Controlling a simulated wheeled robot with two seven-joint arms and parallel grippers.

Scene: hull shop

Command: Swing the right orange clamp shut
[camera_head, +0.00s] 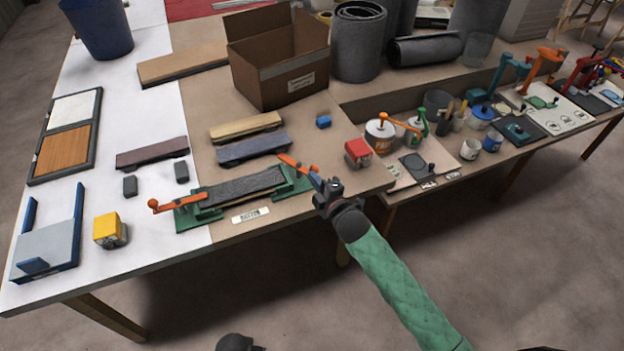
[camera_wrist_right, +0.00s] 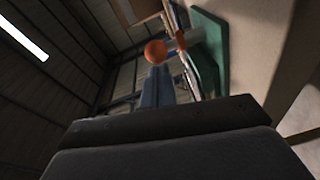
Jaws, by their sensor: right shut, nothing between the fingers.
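The right orange clamp (camera_head: 296,164) is at the right end of a green fixture (camera_head: 184,218). Its lever points outward to the right, away from the dark grey padded piece (camera_head: 245,185) lying in the fixture. My right gripper (camera_head: 315,179) is shut and empty, its blue fingertips close to the lever's outer end. In the right wrist view, the fingers (camera_wrist_right: 156,88) are together just below the clamp's round orange knob (camera_wrist_right: 155,51). I cannot tell whether they touch it. The left orange clamp (camera_head: 172,205) also points outward, to the left.
A small red block (camera_head: 358,152) stands right of the right clamp, near an orange-handled paint can (camera_head: 380,135). Purple-grey (camera_head: 254,149) and tan (camera_head: 246,126) bars lie behind the fixture. A yellow block (camera_head: 108,230) stands left. The table's front edge passes close below the fixture.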

